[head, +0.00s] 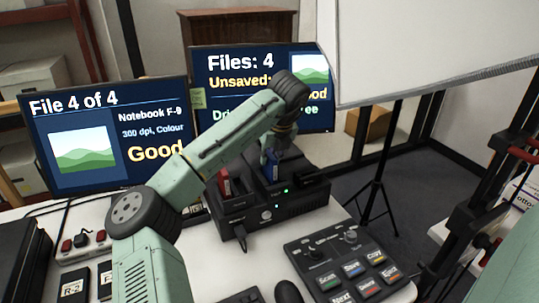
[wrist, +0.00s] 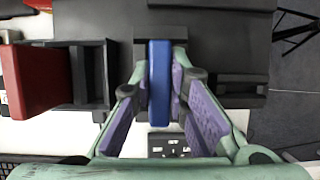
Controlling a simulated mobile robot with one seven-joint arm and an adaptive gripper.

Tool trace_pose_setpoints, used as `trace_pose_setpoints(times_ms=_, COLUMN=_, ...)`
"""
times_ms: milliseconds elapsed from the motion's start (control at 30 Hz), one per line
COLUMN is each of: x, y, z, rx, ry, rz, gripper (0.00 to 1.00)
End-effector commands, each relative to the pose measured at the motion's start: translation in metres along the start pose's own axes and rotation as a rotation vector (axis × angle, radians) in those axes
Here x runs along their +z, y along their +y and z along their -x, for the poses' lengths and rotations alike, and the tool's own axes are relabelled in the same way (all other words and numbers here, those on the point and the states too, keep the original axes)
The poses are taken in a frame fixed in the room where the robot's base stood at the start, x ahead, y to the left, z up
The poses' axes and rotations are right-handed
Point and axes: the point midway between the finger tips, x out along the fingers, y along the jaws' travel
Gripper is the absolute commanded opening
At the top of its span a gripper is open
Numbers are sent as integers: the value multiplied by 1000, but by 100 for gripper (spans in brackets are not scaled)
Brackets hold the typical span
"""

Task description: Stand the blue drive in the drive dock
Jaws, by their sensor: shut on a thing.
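The blue drive (head: 273,170) stands upright at the middle slot of the black drive dock (head: 283,213) on the desk. In the wrist view the blue drive (wrist: 160,82) shows edge-on between the purple finger pads. My gripper (head: 272,152) is shut on it from above; it also shows in the wrist view (wrist: 160,95). The drive's lower end is hidden, so I cannot tell how deep it sits in the slot. A red drive (head: 225,183) stands at the dock's left slot and shows large in the wrist view (wrist: 38,80).
Two monitors, left (head: 105,135) and right (head: 225,75), stand behind the dock. A button panel (head: 348,262) lies in front right of it. A small switch box (head: 83,245) is at the left. A tripod (head: 385,165) stands beyond the desk's right edge. The dock's right slot (wrist: 240,90) looks empty.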

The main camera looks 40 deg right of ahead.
Motion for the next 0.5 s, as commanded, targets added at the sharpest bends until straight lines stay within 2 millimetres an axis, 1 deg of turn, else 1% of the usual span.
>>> trace_pose_setpoints(times_ms=67, x=0, y=0, z=-1, rx=0, ry=-1, rz=0, gripper=0)
trace_pose_setpoints(times_ms=100, x=-1, y=0, z=-2, rx=0, ry=-1, rz=0, gripper=15)
trace_pose_setpoints(times_ms=433, x=-1, y=0, z=-2, rx=0, ry=0, rz=0, gripper=37)
trace_pose_setpoints(times_ms=500, x=-1, y=0, z=-2, rx=0, ry=0, rz=0, gripper=38)
